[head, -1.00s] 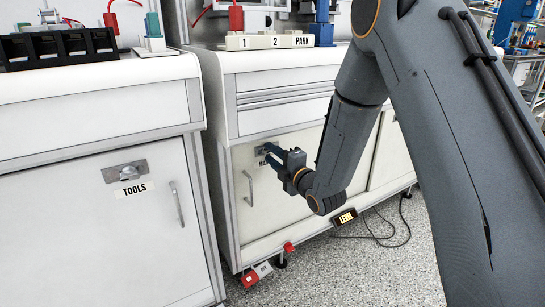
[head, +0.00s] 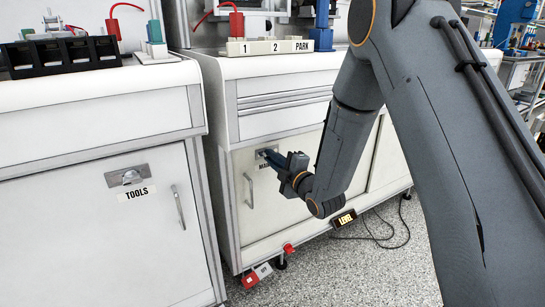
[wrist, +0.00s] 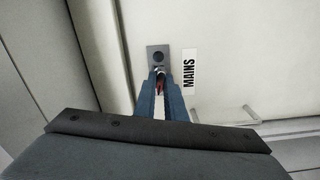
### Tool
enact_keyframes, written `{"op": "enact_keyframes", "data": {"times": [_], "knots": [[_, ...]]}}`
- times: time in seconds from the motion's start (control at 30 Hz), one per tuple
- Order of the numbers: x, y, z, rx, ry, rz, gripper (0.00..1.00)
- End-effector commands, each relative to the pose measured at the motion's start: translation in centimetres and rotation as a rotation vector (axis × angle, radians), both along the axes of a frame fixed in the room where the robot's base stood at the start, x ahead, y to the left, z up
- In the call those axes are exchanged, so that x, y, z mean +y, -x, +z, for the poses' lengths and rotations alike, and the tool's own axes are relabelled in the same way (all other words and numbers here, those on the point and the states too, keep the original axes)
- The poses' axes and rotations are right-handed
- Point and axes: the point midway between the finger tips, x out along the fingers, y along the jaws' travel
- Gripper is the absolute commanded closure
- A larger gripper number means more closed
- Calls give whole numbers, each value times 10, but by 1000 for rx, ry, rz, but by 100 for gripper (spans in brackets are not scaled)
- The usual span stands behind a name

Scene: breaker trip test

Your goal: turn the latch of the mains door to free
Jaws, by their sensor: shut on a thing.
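The mains door (head: 262,205) is a pale cabinet door in the middle of the head view, with a vertical handle on its left side. Its MAINS label (wrist: 190,68) is clear in the wrist view and partly hidden behind my gripper in the head view. The latch's grey plate (wrist: 158,54) has a dark round spot. My gripper (wrist: 159,78) is at the plate with its blue fingers shut on the latch, whose turning piece is mostly hidden between the fingertips. In the head view my gripper (head: 268,156) reaches the door's upper part.
The TOOLS door (head: 110,225) with its own latch (head: 128,175) is on the cabinet to the left. A bench top above the mains door carries a strip marked 1, 2 and PARK (head: 270,46).

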Motion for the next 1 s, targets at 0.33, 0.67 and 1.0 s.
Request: {"op": "enact_keyframes", "data": {"times": [0.33, 0.67, 1.0], "knots": [[0, 1, 1, 184, -268, -1, 100], [0, 1, 0, 361, -528, -1, 100], [0, 1, 0, 539, -793, -1, 100]]}}
